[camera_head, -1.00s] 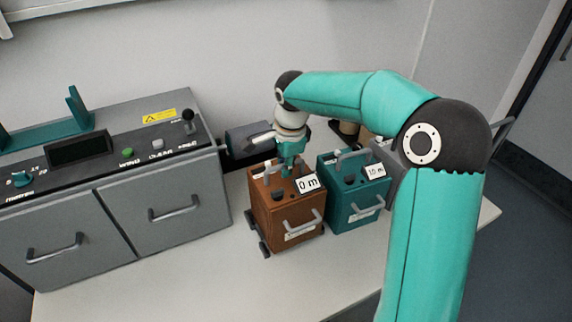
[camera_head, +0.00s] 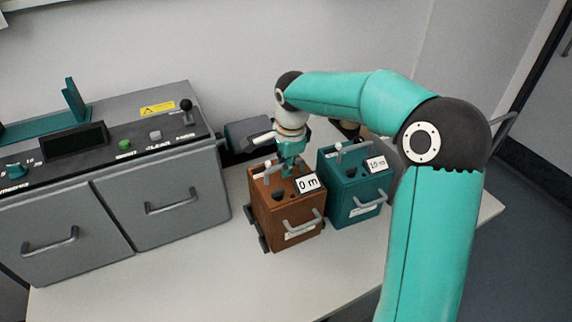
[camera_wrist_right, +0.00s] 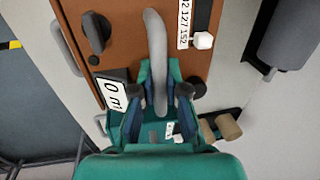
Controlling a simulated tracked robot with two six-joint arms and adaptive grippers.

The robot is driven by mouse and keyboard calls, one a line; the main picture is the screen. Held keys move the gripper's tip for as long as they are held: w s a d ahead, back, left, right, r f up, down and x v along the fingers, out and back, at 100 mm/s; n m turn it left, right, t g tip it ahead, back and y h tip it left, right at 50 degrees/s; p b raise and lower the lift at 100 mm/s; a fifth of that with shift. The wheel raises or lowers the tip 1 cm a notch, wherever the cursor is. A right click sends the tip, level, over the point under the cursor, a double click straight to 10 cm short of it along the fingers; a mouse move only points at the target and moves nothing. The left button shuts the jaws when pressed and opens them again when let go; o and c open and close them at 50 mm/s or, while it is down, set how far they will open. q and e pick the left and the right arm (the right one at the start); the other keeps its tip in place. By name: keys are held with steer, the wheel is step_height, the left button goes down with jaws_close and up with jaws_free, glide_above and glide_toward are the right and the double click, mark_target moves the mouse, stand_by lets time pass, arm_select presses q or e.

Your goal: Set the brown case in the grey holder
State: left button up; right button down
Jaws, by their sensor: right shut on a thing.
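The brown case (camera_head: 285,220) stands upright on the white table, with a "0 m" label on its top and a grey handle on its front. My right gripper (camera_head: 290,172) comes down from above and is shut on the case's grey top handle; in the right wrist view the teal fingers (camera_wrist_right: 158,88) flank this handle (camera_wrist_right: 156,50). A dark grey piece, seemingly the grey holder (camera_head: 257,236), shows along the case's lower left edge; the case hides the rest. I cannot tell whether the case rests fully in it. My left gripper is out of view.
A teal case (camera_head: 352,195) with a "10 m" label stands close on the right. The grey printer cabinet (camera_head: 165,205) is on the left. A dark grey box (camera_head: 248,136) is behind. The white table (camera_head: 190,278) is bare in front.

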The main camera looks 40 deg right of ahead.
steer(key=shift+r, duration=0.1)
steer(key=c, duration=1.1)
jaws_free()
